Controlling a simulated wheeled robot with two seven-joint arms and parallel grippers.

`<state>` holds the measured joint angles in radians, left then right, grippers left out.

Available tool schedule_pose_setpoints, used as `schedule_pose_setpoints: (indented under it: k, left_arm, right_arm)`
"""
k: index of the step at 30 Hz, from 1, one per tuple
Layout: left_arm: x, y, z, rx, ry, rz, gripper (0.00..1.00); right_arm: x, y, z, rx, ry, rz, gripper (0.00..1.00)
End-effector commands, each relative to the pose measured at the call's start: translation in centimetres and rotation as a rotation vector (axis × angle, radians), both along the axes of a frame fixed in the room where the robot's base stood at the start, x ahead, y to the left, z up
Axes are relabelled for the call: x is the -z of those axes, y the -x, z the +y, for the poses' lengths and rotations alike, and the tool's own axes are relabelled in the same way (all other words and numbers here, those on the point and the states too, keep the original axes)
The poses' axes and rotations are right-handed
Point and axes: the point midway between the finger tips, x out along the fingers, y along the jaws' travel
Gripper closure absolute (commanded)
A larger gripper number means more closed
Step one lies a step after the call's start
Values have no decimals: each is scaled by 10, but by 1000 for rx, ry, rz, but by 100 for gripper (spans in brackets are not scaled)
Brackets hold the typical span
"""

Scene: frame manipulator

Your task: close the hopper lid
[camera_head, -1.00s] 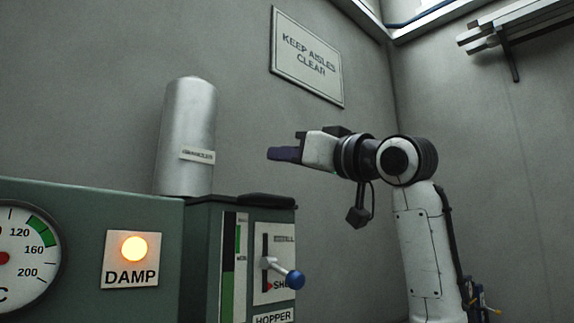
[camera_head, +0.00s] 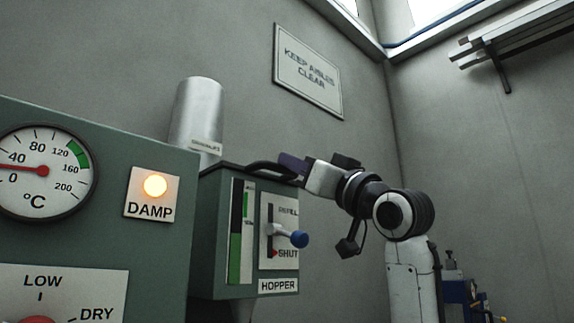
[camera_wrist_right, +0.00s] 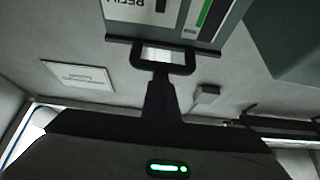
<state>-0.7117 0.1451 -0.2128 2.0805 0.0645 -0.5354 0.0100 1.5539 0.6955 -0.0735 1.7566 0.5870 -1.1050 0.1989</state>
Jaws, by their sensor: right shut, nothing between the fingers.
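The green hopper (camera_head: 218,230) stands right of the dial panel. Its black lid (camera_head: 228,168) lies roughly flat along the top; I cannot tell whether it is fully seated. A black loop handle (camera_head: 265,170) sticks out at the lid's front; it also shows in the right wrist view (camera_wrist_right: 136,58). My right gripper (camera_head: 290,163) is shut and empty, its dark fingers at the lid's front right, by the handle. In the wrist view the fingers (camera_wrist_right: 160,88) line up with the loop; contact is unclear. My left gripper is out of view.
A silver cylinder (camera_head: 198,110) stands behind the hopper. The DAMP lamp (camera_head: 155,186) is lit.

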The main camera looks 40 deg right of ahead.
Motion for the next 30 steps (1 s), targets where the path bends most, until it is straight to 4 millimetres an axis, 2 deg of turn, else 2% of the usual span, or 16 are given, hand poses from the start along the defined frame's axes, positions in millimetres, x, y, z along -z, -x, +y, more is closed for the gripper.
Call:
schedule_pose_setpoints:
  k: [7,11,14,20,22,30]
  left_arm:
    - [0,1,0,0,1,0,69]
    - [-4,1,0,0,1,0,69]
    - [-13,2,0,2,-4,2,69]
    - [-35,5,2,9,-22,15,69]
    - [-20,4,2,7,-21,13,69]
    - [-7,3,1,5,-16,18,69]
  right_arm:
    - [4,-5,1,-1,0,16,100]
    - [0,-6,2,-2,0,17,100]
    - [-11,-5,3,-5,1,15,100]
    - [-47,-2,8,-14,2,5,100]
    - [-30,12,7,-12,3,0,100]
    - [-1,64,7,-11,2,-1,100]
